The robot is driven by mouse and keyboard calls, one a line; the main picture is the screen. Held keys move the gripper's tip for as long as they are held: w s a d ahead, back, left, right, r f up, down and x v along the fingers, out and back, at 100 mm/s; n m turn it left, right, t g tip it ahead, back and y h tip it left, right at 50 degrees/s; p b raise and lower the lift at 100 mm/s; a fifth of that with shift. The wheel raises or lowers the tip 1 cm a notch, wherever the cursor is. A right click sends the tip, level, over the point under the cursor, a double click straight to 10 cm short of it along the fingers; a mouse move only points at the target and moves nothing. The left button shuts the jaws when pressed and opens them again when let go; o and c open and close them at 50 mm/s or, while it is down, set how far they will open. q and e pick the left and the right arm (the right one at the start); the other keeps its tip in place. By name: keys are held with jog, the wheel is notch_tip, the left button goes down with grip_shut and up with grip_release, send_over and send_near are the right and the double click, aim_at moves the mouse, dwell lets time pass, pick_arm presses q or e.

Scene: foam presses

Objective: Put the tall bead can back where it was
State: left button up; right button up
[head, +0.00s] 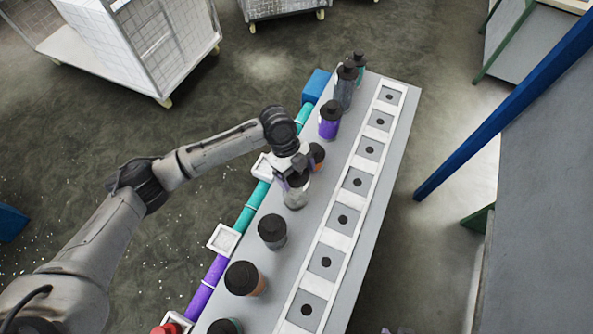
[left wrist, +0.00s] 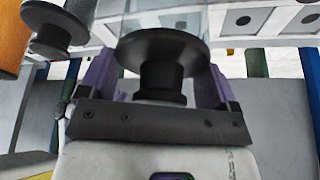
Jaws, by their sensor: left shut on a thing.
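My left gripper (head: 296,181) is shut on a clear, greyish can (head: 296,198) with a black lid. It grips the can near its top, and the can looks upright over the grey bench (head: 262,308). I cannot tell whether its base touches the bench. In the left wrist view the black lid and knob (left wrist: 163,58) sit between the purple fingers, with the clear body (left wrist: 172,17) beyond. An orange can (head: 317,157) stands just behind the held can, partly hidden by the gripper. My right gripper does not show.
Several lidded cans line the bench: a purple one (head: 330,122) and a dark one (head: 345,92) behind, a grey one (head: 273,234) and a brown-orange one (head: 246,280) in front. A strip of square plates (head: 343,218) runs along the right. A teal and purple pipe (head: 207,284) edges the left.

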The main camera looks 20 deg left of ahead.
pick_arm(q)
jog(key=shift+f, duration=0.1)
jog(key=o, duration=1.4)
jog(key=b+v, duration=0.1)
jog(key=v, duration=1.1)
